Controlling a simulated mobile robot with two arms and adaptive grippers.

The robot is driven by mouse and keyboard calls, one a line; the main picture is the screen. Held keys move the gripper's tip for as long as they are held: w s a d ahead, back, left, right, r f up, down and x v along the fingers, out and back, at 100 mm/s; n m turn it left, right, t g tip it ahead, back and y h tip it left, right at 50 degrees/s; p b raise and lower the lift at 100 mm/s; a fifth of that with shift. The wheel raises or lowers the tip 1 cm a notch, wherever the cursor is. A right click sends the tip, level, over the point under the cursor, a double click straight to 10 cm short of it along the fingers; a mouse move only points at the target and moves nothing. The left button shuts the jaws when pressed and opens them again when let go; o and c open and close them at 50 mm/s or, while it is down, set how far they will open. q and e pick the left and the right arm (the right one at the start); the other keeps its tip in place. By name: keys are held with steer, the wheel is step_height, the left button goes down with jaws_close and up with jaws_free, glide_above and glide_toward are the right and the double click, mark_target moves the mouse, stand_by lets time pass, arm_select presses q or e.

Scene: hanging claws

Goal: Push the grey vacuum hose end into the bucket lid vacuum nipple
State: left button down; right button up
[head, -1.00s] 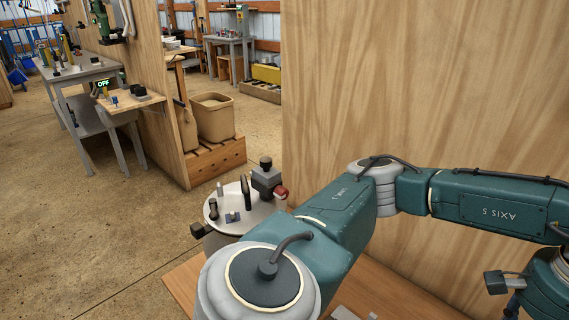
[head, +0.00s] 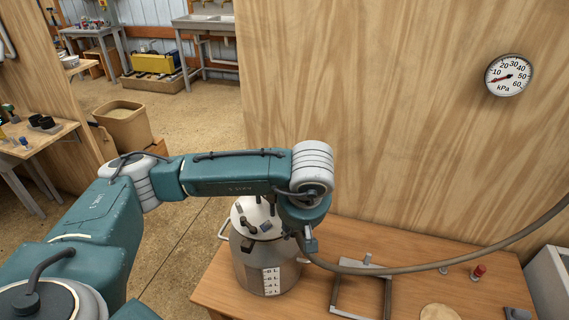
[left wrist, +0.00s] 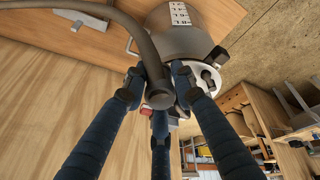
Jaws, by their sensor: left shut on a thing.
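The metal bucket (head: 262,268) stands on the wooden table with a white measuring scale on its front. Its lid (head: 240,215) carries several dark fittings and is partly hidden by my left arm. My left gripper (head: 307,240) is at the right edge of the lid. In the left wrist view its three fingers (left wrist: 157,95) are shut on the grey hose end (left wrist: 160,92). The lid (left wrist: 208,75) and bucket (left wrist: 180,32) show just beyond the fingers. The hose (head: 425,268) runs right from the gripper. I cannot pick out the vacuum nipple. My right gripper is not in view.
A metal frame (head: 361,274) lies on the table (head: 225,285) right of the bucket. A red-topped fitting (head: 479,271), a round tan disc (head: 440,312) and a grey box (head: 550,280) are farther right. A plywood wall with a pressure gauge (head: 508,75) stands behind.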

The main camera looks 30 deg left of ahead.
arm_select(q)
steer(key=r+n+y+p, duration=0.1)
steer(key=r+n+p, duration=0.1)
steer(key=w+a+r+n+p, duration=0.1)
steer(key=r+p, duration=0.1)
steer(key=a+r+n+g+y+p, duration=0.1)
steer(key=r+n+p, duration=0.1)
steer(key=shift+w+a+r+n+y, duration=0.1)
steer(key=shift+w+r+n+y, duration=0.1)
steer(key=shift+n+y, duration=0.1)
steer(key=shift+s+a+n+p, duration=0.1)
steer(key=shift+a+n+p, duration=0.1)
steer(key=shift+n+p, duration=0.15)
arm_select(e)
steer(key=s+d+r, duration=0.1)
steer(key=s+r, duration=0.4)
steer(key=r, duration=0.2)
arm_select(q)
steer(key=shift+f, duration=0.1)
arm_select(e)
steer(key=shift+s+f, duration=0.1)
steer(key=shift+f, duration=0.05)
